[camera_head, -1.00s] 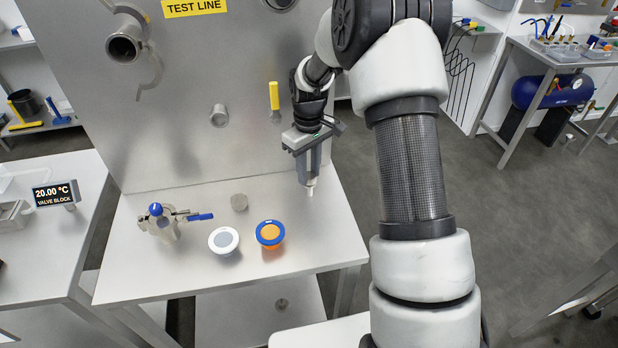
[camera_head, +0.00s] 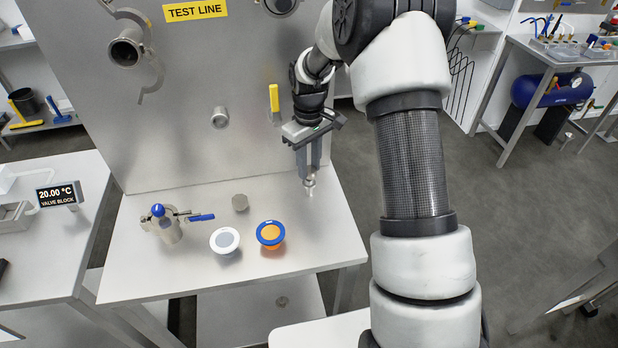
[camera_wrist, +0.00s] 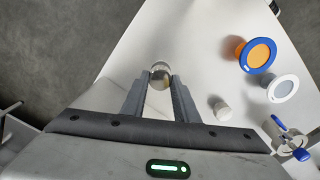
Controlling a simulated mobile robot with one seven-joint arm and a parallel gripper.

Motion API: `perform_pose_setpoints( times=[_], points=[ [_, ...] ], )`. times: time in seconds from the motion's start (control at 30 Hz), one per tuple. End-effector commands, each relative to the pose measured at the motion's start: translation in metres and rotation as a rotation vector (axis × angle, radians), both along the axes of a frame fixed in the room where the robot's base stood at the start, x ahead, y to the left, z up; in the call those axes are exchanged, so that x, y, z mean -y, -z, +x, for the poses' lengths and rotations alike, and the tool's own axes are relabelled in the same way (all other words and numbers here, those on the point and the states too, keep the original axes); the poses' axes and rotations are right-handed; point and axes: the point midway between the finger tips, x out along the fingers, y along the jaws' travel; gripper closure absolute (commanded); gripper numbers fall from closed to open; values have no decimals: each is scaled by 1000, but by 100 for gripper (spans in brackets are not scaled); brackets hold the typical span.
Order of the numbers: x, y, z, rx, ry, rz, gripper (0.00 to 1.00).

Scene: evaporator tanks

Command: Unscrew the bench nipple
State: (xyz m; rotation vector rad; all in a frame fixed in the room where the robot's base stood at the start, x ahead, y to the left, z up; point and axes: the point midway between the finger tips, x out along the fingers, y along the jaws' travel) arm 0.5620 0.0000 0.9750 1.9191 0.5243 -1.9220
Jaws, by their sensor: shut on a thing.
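My gripper (camera_head: 309,183) points down over the right part of the steel bench (camera_head: 190,276). In the wrist view its two fingers (camera_wrist: 160,82) are closed on a small, round, shiny metal piece, which I take to be the bench nipple (camera_wrist: 160,70). The nipple sits between the fingertips, at the bench top. The fingers hide its sides, and I cannot see its thread or how far it is turned.
A grey cylindrical plug (camera_head: 240,202), a white-rimmed disc (camera_head: 224,240), an orange disc with a blue rim (camera_head: 270,234) and a blue-handled valve (camera_head: 168,222) stand left of my gripper. The upright steel panel (camera_head: 170,140) with a yellow handle (camera_head: 274,97) rises behind.

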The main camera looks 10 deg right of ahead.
Motion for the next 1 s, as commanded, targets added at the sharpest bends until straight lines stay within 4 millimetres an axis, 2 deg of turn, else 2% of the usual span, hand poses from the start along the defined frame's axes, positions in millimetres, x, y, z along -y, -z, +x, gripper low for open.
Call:
perform_pose_setpoints(
  times=[0.17,0.7,1.0],
  points=[
    [0,-7,0,1,0,1,100],
    [-1,-49,1,2,0,1,100],
    [-1,-50,0,1,0,1,100]
  ],
)
